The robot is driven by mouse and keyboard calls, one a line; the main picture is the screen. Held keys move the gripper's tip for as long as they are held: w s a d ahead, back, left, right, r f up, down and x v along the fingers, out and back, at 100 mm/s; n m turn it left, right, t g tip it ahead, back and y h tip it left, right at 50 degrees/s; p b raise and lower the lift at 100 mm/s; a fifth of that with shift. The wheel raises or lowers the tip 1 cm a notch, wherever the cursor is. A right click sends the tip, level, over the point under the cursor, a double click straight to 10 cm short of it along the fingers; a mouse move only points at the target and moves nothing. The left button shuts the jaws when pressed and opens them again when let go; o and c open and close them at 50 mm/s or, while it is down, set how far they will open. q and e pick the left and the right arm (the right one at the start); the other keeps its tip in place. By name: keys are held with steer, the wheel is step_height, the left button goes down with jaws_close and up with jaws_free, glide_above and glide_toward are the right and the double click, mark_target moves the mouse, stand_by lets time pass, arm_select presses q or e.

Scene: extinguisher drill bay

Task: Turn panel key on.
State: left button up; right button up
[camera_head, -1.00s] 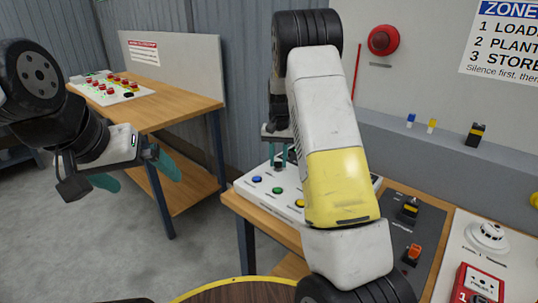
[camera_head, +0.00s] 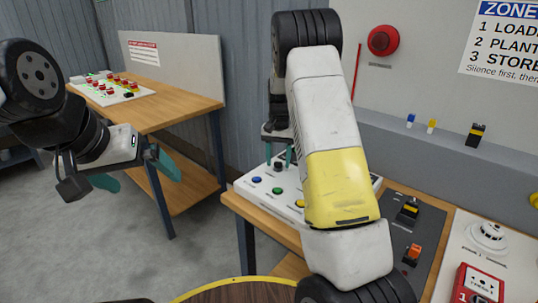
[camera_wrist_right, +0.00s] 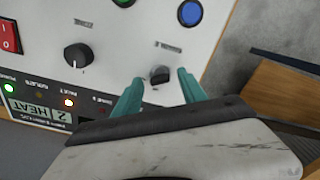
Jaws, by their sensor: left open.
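The white control panel (camera_head: 245,187) lies on the right-hand bench, and its face fills much of the right wrist view (camera_wrist_right: 200,50). A small dark key or knob (camera_wrist_right: 160,74) sits near the panel's edge, beside small lettering. It also shows as a dark knob in the head view (camera_head: 279,166). My right gripper (camera_wrist_right: 158,88) is open, its two teal fingers on either side of this knob with gaps visible. I cannot tell how deep the fingers reach. My left gripper (camera_head: 137,175) is open and empty over the floor, left of the bench.
The panel also has a larger black knob (camera_wrist_right: 78,57), a blue button (camera_wrist_right: 190,13), a green button (camera_head: 278,190) and a red switch (camera_wrist_right: 8,38). A dark plate (camera_head: 428,222) and a red call point (camera_head: 478,285) are at right. My right arm hides part of the panel.

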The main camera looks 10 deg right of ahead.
steer(key=shift+r, duration=3.9)
steer(key=s+a+r+n+t+y, duration=0.2)
steer(key=s+r+t, duration=0.1)
steer(key=s+r, duration=1.15)
steer(key=s+a+f+n+t, duration=0.1)
steer(key=s, duration=0.8)
steer(key=s+a+f+n+t, duration=0.1)
steer(key=s+n+t, duration=0.1)
steer(key=s, duration=0.7)
steer(key=shift+s+a, duration=0.25)
steer(key=shift+a, duration=0.15)
steer(key=shift+r, duration=0.1)
